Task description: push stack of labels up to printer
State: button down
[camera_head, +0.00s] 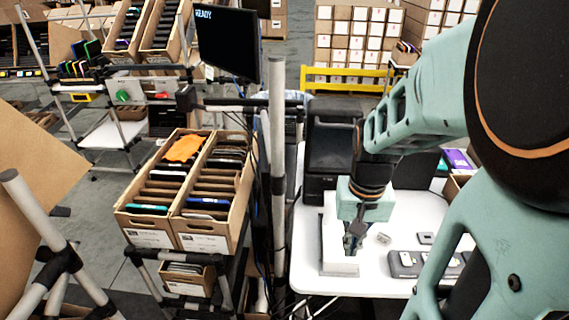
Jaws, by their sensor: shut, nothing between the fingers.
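The black printer (333,135) stands at the back left of the white table. A white stack (332,245), which looks like the labels, lies on the table in front of the printer, with its grey front face toward me. My gripper (351,250) points down over the right side of this stack. Its fingers are together with nothing between them. I cannot tell whether the fingertips touch the stack. My gripper and wrist hide part of the stack's right side and part of the table by the printer.
A small grey object (383,239) and several dark grey devices (408,264) lie to the right on the white table (375,287). A grey post (277,170) and a monitor (229,43) stand left of the table. Tilted cartons (150,228) sit farther left on a rack.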

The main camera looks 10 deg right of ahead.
aim_at(340, 252)
jog(key=shift+g, duration=0.3)
jog(key=f, duration=0.3)
jog(key=w+f, duration=0.1)
jog(key=f, duration=0.7)
jog(key=shift+w+b, duration=0.15)
jog(key=shift+b, duration=0.2)
jog(key=shift+w+d, duration=0.1)
jog(key=shift+w, duration=0.3)
jog(key=w, duration=0.2)
jog(key=w+d, duration=0.1)
jog(key=w, duration=0.1)
jog(key=shift+w+d+b, duration=0.2)
jog(key=shift+w+b, duration=0.1)
jog(key=shift+b, duration=0.1)
jog(key=shift+w, duration=0.1)
